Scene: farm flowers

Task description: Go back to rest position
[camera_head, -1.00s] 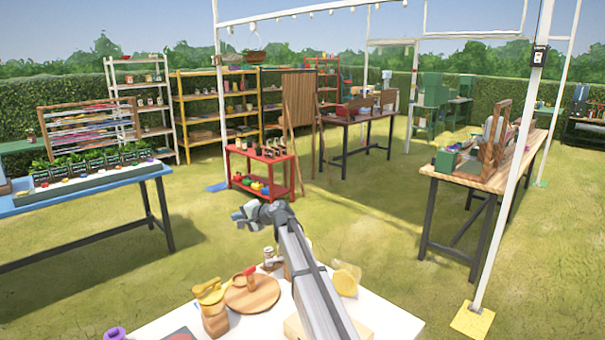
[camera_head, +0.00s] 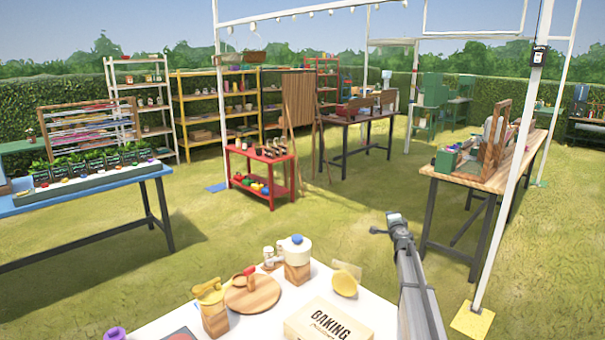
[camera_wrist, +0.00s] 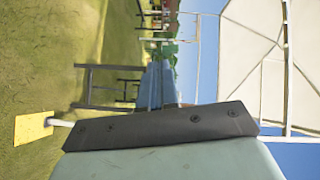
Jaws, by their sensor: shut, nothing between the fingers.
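My gripper (camera_head: 393,219) is raised in the air at the right of the head view, beyond the right edge of the white table (camera_head: 372,318). It is shut and empty. My arm runs down from it to the bottom edge. In the wrist view, a dark bar and a grey-green block fill the lower part, and the scene lies on its side. No object shows at the gripper.
A wooden-topped table (camera_head: 470,178) and white post (camera_head: 503,190) stand right.

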